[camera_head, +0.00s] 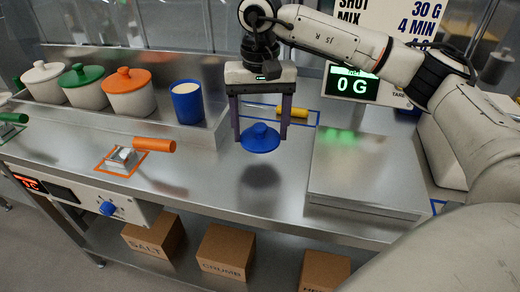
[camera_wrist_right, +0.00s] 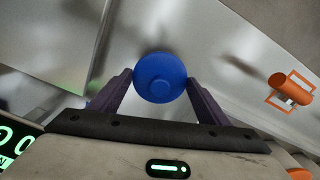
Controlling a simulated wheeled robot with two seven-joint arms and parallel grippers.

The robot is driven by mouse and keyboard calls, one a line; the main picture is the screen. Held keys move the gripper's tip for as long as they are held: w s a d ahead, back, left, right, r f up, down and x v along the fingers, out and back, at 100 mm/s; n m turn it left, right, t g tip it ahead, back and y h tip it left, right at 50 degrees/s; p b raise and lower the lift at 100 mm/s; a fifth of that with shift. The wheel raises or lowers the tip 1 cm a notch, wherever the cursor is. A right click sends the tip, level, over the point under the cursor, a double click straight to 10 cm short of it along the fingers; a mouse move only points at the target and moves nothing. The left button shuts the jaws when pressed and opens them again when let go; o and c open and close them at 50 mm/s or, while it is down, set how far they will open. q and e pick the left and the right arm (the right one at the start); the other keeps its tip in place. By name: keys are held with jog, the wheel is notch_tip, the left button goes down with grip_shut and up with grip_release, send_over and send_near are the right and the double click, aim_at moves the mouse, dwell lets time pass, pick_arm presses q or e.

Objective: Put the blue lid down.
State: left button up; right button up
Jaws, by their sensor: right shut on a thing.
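The blue lid (camera_head: 260,138) is a round disc with a small knob on top. My right gripper (camera_head: 260,120) is shut on it and holds it above the steel counter, with a dark shadow on the counter below. The right wrist view shows the lid (camera_wrist_right: 160,77) between the two purple fingers of my right gripper (camera_wrist_right: 160,88). An open blue jar (camera_head: 187,103) with pale contents stands at the back of the counter, left of the gripper. My left gripper is not in view.
Lidded jars in white (camera_head: 45,82), green (camera_head: 83,86) and orange (camera_head: 128,92) stand left of the blue jar. A scale (camera_head: 365,175) is right of the lid, its display (camera_head: 352,84) reading 0 G. The counter below the lid is clear.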

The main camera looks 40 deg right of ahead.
aim_at(260, 141)
jog(key=shift+f, duration=1.3)
notch_tip(260, 141, down, 3)
jog(key=shift+f, duration=0.1)
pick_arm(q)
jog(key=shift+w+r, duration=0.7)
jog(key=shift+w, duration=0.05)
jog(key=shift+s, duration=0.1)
pick_arm(e)
jog(key=shift+f, duration=0.2)
jog(key=o, duration=1)
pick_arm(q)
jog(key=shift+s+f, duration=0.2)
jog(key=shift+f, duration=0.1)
pick_arm(e)
jog(key=shift+r, duration=0.1)
